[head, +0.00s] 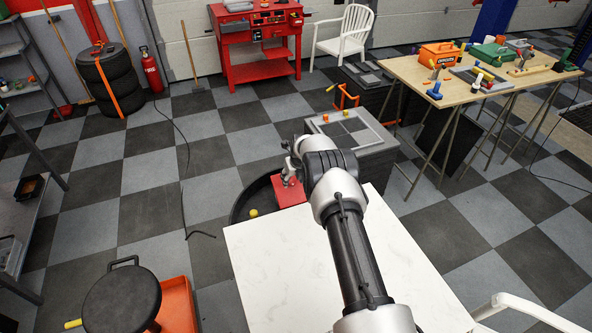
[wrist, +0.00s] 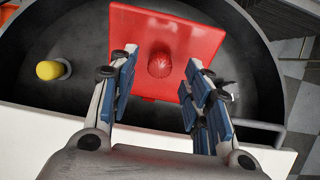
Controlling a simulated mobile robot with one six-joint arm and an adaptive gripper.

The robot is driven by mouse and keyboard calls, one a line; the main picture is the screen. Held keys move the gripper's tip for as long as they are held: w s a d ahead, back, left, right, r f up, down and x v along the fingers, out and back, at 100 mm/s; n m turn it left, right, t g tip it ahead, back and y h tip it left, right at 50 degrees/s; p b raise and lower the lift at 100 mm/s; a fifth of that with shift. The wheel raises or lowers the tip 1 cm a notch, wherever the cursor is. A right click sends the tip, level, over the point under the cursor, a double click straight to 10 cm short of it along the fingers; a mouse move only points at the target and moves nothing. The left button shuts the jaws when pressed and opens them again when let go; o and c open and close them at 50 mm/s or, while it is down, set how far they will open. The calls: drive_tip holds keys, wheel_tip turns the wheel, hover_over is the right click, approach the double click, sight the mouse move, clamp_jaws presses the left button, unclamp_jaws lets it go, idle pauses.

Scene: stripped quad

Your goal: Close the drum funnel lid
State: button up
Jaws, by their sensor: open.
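The red square lid (wrist: 207,35) with a round red knob (wrist: 160,65) shows in the wrist view, over the wide dark round drum funnel (wrist: 40,77). I cannot tell how far the lid is tilted. In the head view the lid (head: 291,193) shows partly, below my gripper (head: 289,174), and the funnel rim (head: 236,207) curves beside the white top. In the wrist view my gripper (wrist: 158,82) is open, with its fingers on either side of the knob and nothing clearly held. The fingers hide parts of the lid's sides.
A yellow cap (wrist: 50,70) sits inside the funnel at left. A white tabletop (head: 280,270) fills the near middle under my arm. A grey crate (head: 352,132) stands behind the funnel, and a black stool (head: 122,300) stands at front left. Checkered floor left of the funnel is mostly open.

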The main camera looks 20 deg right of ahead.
drive_tip(key=v, duration=0.9)
drive_tip(key=shift+r, duration=0.15)
